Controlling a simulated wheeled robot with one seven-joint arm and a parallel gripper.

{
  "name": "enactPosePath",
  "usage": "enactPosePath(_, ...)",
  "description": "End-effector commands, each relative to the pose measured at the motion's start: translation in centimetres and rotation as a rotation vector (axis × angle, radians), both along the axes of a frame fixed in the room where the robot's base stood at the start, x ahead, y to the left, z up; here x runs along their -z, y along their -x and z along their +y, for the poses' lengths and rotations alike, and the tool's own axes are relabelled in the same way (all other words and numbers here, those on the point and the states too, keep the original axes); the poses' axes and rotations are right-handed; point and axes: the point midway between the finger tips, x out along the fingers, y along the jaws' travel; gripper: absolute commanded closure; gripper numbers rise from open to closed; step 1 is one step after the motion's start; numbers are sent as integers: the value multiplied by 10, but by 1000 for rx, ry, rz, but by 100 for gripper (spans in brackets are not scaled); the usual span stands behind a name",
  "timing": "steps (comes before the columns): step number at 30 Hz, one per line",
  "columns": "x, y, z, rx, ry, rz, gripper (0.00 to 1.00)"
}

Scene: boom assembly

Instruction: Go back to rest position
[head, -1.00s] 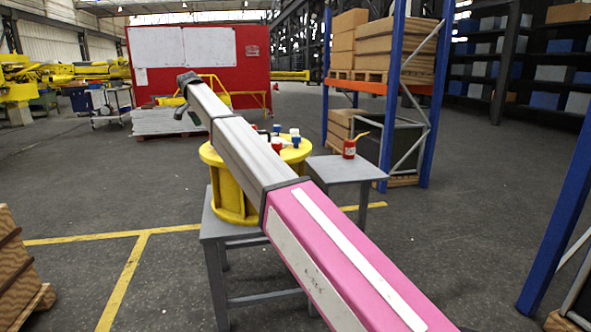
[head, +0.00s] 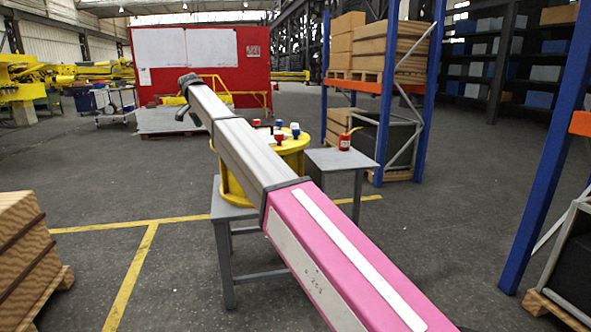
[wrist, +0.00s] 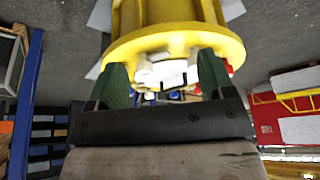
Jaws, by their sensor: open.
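My gripper (wrist: 165,80) shows in the wrist view with its two green fingers spread apart and nothing between them. Beyond the fingers, the yellow flanged drum (wrist: 175,40) appears upside down, with white, red and blue pieces on it.
A red oil can (head: 344,142) stands on a second grey table (head: 345,160). A blue-and-orange rack (head: 428,110) stands behind it, and another blue upright (head: 548,160) is near right. A wooden crate (head: 25,245) is at near left. The floor between is open.

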Motion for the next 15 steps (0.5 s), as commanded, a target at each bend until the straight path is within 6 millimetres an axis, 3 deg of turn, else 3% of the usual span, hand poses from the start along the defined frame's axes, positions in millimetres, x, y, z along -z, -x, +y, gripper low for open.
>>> enactPosePath(8, 38, 1, -34, -19, 11, 22, 25)
enactPosePath(15, 89, 5, -80, -51, 21, 56, 25)
